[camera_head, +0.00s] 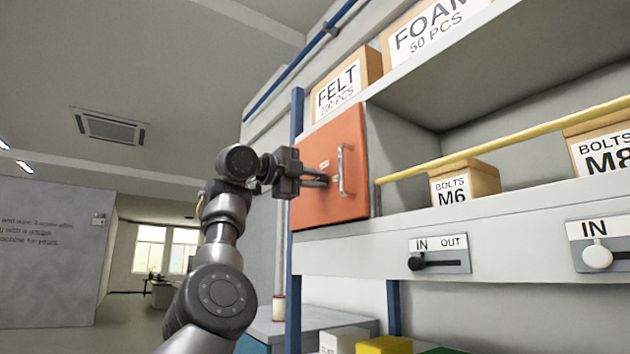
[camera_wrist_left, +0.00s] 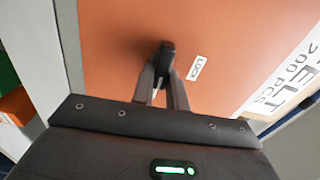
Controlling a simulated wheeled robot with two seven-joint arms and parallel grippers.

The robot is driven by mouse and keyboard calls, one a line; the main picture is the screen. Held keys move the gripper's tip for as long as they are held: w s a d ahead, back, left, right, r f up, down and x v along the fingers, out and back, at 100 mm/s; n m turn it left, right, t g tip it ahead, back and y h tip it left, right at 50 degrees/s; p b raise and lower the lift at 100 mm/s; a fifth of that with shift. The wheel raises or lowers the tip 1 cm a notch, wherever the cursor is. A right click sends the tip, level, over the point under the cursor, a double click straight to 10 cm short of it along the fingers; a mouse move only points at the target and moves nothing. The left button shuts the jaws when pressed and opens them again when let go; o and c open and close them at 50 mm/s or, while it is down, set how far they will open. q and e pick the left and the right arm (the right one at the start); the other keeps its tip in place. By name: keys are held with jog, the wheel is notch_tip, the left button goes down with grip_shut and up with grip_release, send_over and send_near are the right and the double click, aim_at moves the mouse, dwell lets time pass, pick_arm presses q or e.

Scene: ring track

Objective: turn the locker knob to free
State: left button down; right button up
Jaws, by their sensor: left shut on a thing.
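The locker has an orange door (camera_head: 330,205), closed, with a silver vertical bar handle (camera_head: 342,170) at its right side. My left gripper (camera_head: 326,180) reaches the door from the left, just left of the handle. In the left wrist view its two fingers (camera_wrist_left: 162,82) come together on a small dark knob (camera_wrist_left: 166,54) on the orange door face. A small white label (camera_wrist_left: 196,68) beside the knob seems to read LOCK. The fingers partly cover the knob, so its exact angle is hard to tell. My right gripper is not in view.
A FELT box (camera_head: 342,90) stands above the locker. To the right, a yellow rail (camera_head: 500,138) runs before a BOLTS M6 box (camera_head: 465,182). Below are IN/OUT sliders (camera_head: 440,254). A blue post (camera_head: 296,130) stands at the locker's left edge.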

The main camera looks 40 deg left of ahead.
pick_arm(q)
jog(key=shift+f+m, duration=0.2)
jog(key=shift+m, duration=0.2)
jog(key=c, duration=1.4)
grip_release()
jog(key=shift+r, duration=0.1)
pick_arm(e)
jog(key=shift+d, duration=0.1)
